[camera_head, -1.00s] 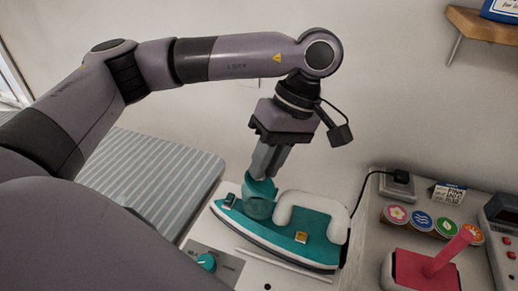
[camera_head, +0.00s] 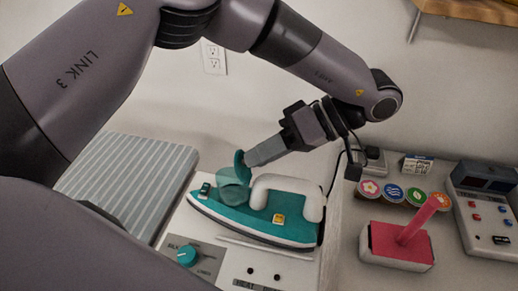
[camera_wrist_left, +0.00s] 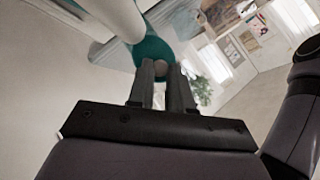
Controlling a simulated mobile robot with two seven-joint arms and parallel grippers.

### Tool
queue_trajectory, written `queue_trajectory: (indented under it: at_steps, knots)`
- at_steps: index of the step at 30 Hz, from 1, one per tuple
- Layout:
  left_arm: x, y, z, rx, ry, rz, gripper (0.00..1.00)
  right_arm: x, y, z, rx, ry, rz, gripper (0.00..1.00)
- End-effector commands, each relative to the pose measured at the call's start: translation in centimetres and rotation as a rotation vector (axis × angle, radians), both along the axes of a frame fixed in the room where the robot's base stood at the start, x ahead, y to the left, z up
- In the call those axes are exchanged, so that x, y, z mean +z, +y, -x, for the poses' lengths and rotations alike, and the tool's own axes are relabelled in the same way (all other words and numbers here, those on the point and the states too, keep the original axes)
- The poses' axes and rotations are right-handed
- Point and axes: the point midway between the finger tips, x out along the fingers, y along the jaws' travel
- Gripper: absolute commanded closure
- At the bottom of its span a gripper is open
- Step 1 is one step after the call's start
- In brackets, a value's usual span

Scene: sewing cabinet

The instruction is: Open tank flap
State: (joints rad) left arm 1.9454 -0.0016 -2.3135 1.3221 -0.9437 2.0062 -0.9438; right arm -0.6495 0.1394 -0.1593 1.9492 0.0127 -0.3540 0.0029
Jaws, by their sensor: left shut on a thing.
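A teal and white iron (camera_head: 262,215) lies on a white station with a dial. Its translucent teal water tank (camera_head: 233,192) is at the front left of the iron. The tank flap (camera_head: 240,164) stands raised, roughly upright above the tank. My left gripper (camera_head: 248,158) reaches in from the upper right and is shut on the flap. In the left wrist view the fingers (camera_wrist_left: 167,68) meet at the teal flap (camera_wrist_left: 153,50), and the white handle (camera_wrist_left: 118,16) shows beside it. My right gripper is not in view.
A grey striped board (camera_head: 130,185) lies to the left. At right are a pink and white block with a handle (camera_head: 400,245), several round coloured badges (camera_head: 390,193) and a grey control box (camera_head: 485,208). A teal dial (camera_head: 187,256) is in front of the iron.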

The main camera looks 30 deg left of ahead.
Motion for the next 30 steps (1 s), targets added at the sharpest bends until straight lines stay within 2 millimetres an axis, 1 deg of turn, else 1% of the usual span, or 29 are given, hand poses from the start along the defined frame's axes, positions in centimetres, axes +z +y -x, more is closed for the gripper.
queue_trajectory:
  at_steps: [7,21,22,23,24,30]
  knots:
    - [-0.12,-0.35,-0.05,-0.001,0.012,-0.047,1.0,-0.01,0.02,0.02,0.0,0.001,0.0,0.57]
    - [-0.22,-0.43,0.0,-0.001,0.018,-0.052,1.0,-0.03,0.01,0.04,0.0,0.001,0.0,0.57]
    - [-0.23,-0.43,0.01,-0.001,0.018,-0.052,0.71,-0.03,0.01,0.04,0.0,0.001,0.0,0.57]
    - [-0.23,-0.43,0.0,-0.001,0.018,-0.052,0.61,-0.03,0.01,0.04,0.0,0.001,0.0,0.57]
    - [-0.24,-0.42,0.0,-0.001,0.018,-0.052,0.54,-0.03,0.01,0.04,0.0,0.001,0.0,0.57]
    - [-0.23,-0.39,-0.02,-0.001,0.017,-0.053,0.54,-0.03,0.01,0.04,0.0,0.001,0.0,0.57]
